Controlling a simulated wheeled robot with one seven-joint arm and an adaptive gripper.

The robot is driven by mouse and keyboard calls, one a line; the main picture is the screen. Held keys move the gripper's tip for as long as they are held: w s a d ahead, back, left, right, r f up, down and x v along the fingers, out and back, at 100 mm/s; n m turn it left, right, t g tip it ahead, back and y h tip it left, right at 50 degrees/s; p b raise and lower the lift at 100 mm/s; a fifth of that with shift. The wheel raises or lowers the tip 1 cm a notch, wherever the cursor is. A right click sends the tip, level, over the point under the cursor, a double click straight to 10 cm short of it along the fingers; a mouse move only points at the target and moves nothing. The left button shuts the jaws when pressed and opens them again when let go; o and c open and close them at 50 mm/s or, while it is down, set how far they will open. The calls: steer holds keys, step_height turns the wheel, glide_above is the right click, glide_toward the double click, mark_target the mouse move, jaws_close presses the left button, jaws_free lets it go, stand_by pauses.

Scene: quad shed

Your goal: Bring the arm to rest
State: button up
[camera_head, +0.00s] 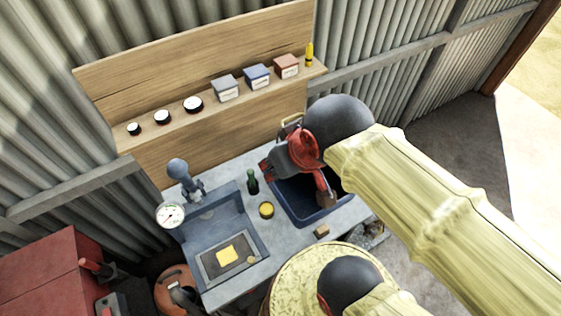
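My arm reaches in from the right in a yellow sleeve, with a dark rounded joint near its end. My gripper (298,176), red and dark grey, hangs over a blue bin (309,218) on the workbench (233,184). It hides part of the bin's inside. The fingers are small and seen from above and behind, so I cannot tell whether they are open or shut. I see nothing clearly held.
A wooden shelf (205,120) with boxes and round gauges stands behind the bench. A green bottle (252,183), a yellow tin (266,210), a blue-grey press (221,230) and a brown block (321,231) are near the bin. A red cabinet (45,265) stands left. Floor at right is clear.

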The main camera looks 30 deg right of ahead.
step_height(320, 180, down, 9)
steer(key=b, duration=0.8)
steer(key=shift+r+b, duration=0.2)
steer(key=shift+b, duration=0.15)
